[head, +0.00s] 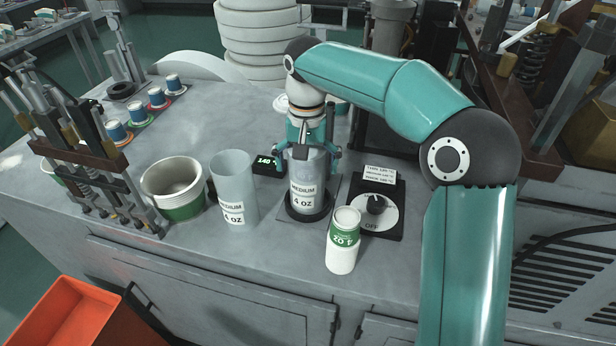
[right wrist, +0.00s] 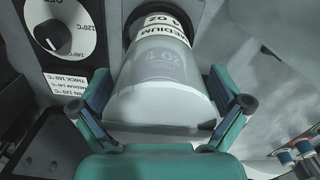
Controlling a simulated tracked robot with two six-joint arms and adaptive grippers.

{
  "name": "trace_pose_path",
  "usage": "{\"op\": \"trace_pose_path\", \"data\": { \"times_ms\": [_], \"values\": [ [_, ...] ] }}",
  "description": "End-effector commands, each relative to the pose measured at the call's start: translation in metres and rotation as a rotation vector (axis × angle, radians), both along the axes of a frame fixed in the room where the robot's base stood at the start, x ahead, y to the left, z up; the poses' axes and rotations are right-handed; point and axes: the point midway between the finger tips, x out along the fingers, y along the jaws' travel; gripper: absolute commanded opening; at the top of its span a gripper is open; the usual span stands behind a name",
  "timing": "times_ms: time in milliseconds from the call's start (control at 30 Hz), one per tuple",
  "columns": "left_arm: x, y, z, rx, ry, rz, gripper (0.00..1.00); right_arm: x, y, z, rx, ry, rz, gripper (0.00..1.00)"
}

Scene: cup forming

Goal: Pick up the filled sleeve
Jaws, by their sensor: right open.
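A grey-white sleeve labelled MEDIUM 4 OZ (head: 305,195) stands upright in a dark round holder (head: 306,215). It also shows in the right wrist view (right wrist: 160,85), with a fainter 4 OZ marking on its surface. My right gripper (head: 307,156) is over its upper part, open, with one finger on each side. In the right wrist view (right wrist: 158,108) the fingers flank the sleeve with gaps. A second sleeve labelled MEDIUM 4 OZ (head: 233,180) stands to the left and looks translucent. My left gripper is not in view.
A white-and-green bottle (head: 343,240) stands in front of a dial box (head: 375,205). A small display (head: 268,163) sits behind.

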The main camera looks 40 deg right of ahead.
Motion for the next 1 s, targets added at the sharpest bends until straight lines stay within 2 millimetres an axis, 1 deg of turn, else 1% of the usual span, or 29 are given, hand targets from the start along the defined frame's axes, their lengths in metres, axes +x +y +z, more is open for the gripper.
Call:
{"op": "trace_pose_path", "data": {
  "times_ms": [200,267,500,667,700,1000],
  "values": [
    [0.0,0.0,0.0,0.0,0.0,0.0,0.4,0.0001,-0.0002,-0.0011,0.0,0.0,0.0,1.0],
    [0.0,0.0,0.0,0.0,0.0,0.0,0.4,0.0002,-0.0001,-0.0011,0.0,0.0,0.0,0.92],
    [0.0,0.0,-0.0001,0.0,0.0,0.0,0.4,0.0001,0.0003,-0.0017,0.0,0.001,0.001,0.52],
    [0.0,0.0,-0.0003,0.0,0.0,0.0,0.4,-0.0001,0.0007,-0.0026,0.0,0.004,0.002,0.5],
    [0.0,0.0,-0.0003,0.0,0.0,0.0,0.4,-0.0001,0.0007,-0.0026,0.0,0.004,0.002,0.44],
    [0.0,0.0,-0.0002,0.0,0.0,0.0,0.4,-0.0002,0.0013,-0.0022,0.0,0.009,0.003,0.43]
  ]
}}
